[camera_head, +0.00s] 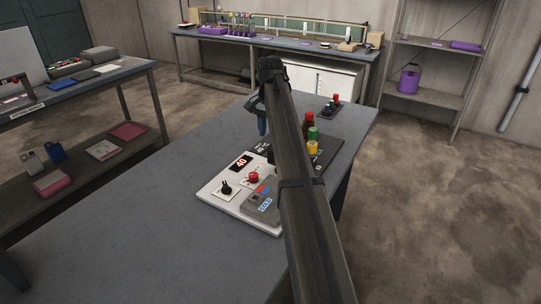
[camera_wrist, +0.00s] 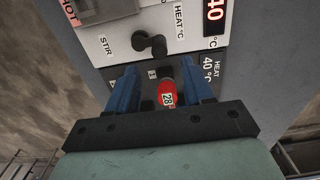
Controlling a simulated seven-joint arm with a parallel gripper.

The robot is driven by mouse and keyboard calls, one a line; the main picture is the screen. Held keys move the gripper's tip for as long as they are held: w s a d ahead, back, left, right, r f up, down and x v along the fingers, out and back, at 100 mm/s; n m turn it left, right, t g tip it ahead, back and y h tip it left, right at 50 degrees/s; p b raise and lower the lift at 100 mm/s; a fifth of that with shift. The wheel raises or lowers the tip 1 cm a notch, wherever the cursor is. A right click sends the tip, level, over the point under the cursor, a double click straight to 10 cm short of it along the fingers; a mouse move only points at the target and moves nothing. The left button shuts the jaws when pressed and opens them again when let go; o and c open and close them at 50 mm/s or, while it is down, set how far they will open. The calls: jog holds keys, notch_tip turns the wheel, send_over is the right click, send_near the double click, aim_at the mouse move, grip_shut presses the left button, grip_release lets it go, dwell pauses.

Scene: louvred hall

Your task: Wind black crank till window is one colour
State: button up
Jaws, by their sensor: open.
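A white control panel (camera_head: 213,192) lies on the grey table. The black crank (camera_head: 226,188) stands on its left part, upright and untouched. A small window (camera_head: 263,189) on the grey box at the panel's near right shows blue and red. A black crank-like knob (camera_wrist: 150,44) shows in the wrist view between the words STIR and HEAT; I cannot tell if it is the same one. My gripper (camera_head: 262,124) is open above the table, beyond the panel. In the wrist view its blue fingers (camera_wrist: 162,88) stand on either side of a red item marked 28 (camera_wrist: 167,92), apart from it.
A red knob (camera_head: 253,177) and a display reading 40 (camera_head: 240,162) are also on the panel. A small box with a red top (camera_head: 331,105) is behind. The table's left front (camera_head: 130,225) is clear.

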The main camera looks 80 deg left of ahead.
aim_at(271, 149)
jog(key=shift+f, duration=3.75)
jog(key=shift+f, duration=0.1)
jog(key=shift+f, duration=0.8)
jog(key=shift+c, duration=0.4)
grip_shut()
